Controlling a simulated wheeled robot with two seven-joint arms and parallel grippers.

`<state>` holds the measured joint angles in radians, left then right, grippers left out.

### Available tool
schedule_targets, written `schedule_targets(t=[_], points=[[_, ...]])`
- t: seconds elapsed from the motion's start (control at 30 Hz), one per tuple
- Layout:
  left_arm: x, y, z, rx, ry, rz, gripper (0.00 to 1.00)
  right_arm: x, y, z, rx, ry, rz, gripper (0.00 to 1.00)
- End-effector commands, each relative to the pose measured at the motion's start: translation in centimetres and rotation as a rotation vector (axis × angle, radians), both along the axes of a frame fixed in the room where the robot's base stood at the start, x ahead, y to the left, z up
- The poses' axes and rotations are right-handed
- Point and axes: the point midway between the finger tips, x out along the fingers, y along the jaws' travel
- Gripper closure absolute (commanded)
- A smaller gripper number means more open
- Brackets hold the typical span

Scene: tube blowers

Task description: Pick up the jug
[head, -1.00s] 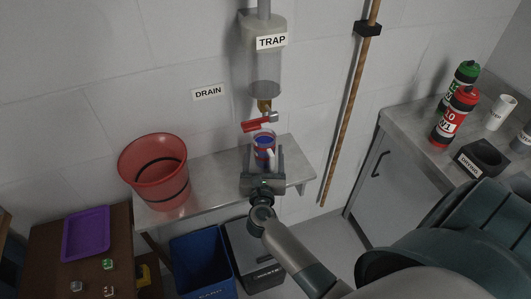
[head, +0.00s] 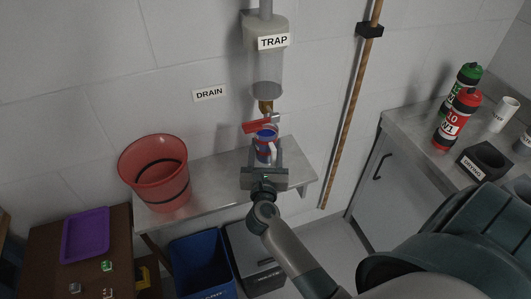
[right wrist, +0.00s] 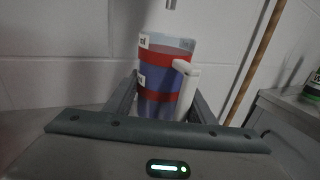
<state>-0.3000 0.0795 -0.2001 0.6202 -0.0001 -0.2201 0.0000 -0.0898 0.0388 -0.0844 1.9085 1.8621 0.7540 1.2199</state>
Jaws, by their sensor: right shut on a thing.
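The jug (head: 265,146) is a clear cup with red bands, blue-purple sides and a white handle on its right. It is upright, just below the red valve lever (head: 256,127) under the TRAP cylinder (head: 265,75). My right gripper (head: 266,151) is shut on the jug, one finger on each side. In the right wrist view the jug (right wrist: 160,75) stands between the fingers (right wrist: 165,105), with reddish liquid or tint near its top. The jug's base is hidden behind the gripper. My left gripper is not in view.
A metal shelf (head: 222,167) runs below, with a red bucket (head: 155,170) at its left. A wooden pole (head: 350,110) stands right of the jug. A counter (head: 410,125) at right holds red and green bottles and a DRYING block (head: 484,160). Bins stand under the shelf.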

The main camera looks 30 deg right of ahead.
Motion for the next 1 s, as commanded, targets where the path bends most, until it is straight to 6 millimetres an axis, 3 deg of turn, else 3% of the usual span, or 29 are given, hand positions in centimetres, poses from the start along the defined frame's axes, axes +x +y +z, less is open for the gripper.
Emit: schedule_targets(t=[0.03,0.4,0.6,0.8,1.0], points=[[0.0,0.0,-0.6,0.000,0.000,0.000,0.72,-1.4,0.3,-0.8,0.002,0.007,0.000,0.84],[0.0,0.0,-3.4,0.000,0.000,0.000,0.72,-10.1,2.4,-0.9,0.002,0.007,-0.001,0.84],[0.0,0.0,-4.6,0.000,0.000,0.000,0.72,-13.9,3.3,-0.7,0.001,0.007,-0.001,0.84],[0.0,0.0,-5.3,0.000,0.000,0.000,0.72,-16.1,3.9,-0.5,0.001,0.006,0.000,0.84],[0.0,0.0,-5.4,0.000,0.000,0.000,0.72,-16.9,4.0,-0.4,0.000,0.006,-0.001,0.84]])
